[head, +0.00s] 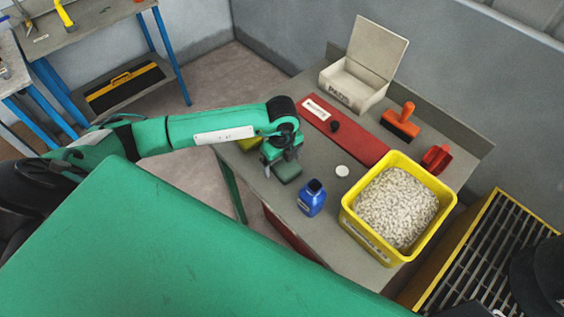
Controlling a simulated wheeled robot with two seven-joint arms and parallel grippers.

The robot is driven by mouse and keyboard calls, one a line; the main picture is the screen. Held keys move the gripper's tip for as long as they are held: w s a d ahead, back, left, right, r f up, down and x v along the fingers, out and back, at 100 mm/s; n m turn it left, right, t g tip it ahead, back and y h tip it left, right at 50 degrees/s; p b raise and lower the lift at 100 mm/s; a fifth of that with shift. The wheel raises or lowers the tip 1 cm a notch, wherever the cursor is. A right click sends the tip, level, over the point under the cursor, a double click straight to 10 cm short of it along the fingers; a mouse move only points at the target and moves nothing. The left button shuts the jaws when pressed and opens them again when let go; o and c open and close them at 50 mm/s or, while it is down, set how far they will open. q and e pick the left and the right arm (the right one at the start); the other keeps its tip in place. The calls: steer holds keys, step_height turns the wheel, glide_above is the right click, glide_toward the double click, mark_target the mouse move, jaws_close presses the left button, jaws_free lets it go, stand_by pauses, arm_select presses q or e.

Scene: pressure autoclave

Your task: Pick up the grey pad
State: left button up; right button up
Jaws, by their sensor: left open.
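The grey pad (288,173) appears as a small dark grey-green block on the workbench, near its left front edge. My left gripper (278,165) points down at the pad from above, with its fingers open. The fingers and wrist hide part of the pad's far side. I cannot tell whether the fingers touch it. My right gripper is not in view.
On the workbench (325,227), a blue bottle (311,198) and white disc (342,171) lie right of the pad. A yellow item (250,143) is partly behind my wrist.

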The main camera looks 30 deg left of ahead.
arm_select(q)
steer(key=c, duration=1.1)
steer(key=shift+o, duration=0.2)
steer(key=shift+r, duration=0.1)
